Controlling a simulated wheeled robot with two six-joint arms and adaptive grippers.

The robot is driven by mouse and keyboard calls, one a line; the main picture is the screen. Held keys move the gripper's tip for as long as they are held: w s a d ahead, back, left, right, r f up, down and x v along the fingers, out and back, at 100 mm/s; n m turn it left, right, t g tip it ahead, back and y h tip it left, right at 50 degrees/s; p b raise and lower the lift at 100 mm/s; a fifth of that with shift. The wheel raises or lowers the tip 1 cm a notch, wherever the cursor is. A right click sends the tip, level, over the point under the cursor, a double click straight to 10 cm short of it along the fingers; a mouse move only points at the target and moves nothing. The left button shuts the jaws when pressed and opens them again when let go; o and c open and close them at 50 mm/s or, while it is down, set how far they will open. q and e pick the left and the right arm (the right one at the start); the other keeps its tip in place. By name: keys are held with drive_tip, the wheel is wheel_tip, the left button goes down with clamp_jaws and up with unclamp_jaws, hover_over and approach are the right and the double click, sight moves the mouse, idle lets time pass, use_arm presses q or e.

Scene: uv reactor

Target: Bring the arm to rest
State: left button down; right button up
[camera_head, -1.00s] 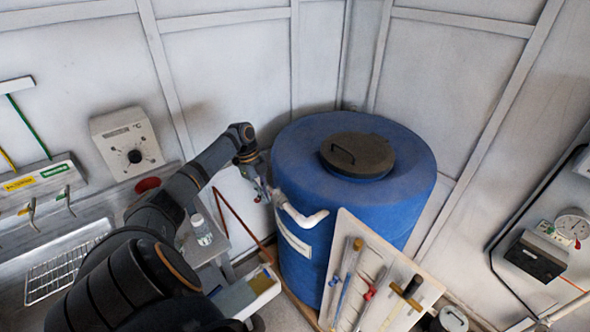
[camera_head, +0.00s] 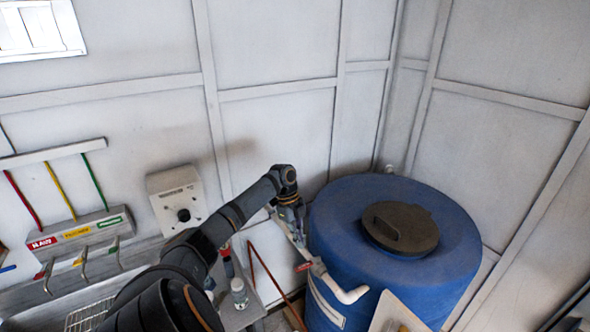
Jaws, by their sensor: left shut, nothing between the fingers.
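My left arm (camera_head: 215,235) comes in from the lower left and reaches up toward the blue tank (camera_head: 345,225). Its left gripper (camera_head: 301,238) hangs down from the wrist at the tank's left side, in front of the wall. It is shut with nothing held. The fingertips are small and overlap the tank's edge in the picture, close above a red part (camera_head: 305,266) by the white pipe (camera_head: 345,292). I cannot tell whether they touch anything. My right gripper is not in view.
The tank has a dark lid (camera_head: 400,228). A white bottle (camera_head: 239,293) stands on a side table beside my arm. A dial box (camera_head: 177,198) and a rack with coloured labels (camera_head: 80,235) are on the left wall. A pale board (camera_head: 395,315) leans at the tank's front.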

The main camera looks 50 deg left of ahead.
use_arm(q)
drive_tip(key=s+d+f+n+y, duration=0.1)
drive_tip(key=s+d+f+n, duration=0.25)
drive_tip(key=d+f, duration=0.4)
drive_tip(key=s+d+f+n+y, duration=0.2)
drive_tip(key=s+d+f, duration=0.25)
drive_tip(key=d, duration=0.55)
drive_tip(key=s+d+r+n+t+y, duration=0.2)
drive_tip(key=s+d+r+n+t, duration=0.1)
drive_tip(key=s+d+r+n, duration=0.55)
drive_tip(key=a+f+n+g+b, duration=0.15)
drive_tip(key=f+b, duration=0.25)
drive_tip(key=f, duration=1.3)
drive_tip(key=a+f+n+t+b, duration=0.1)
drive_tip(key=a+f+b, duration=0.15)
drive_tip(key=f, duration=1.55)
drive_tip(key=s+f+g+b, duration=0.1)
drive_tip(key=s+f+b, duration=0.5)
drive_tip(key=s+f, duration=1.3)
wheel_tip(320, 180, down, 4)
drive_tip(key=shift+a+r+g+b, duration=0.1)
drive_tip(key=shift+a+g+b, duration=0.25)
drive_tip(key=shift+a+b, duration=0.05)
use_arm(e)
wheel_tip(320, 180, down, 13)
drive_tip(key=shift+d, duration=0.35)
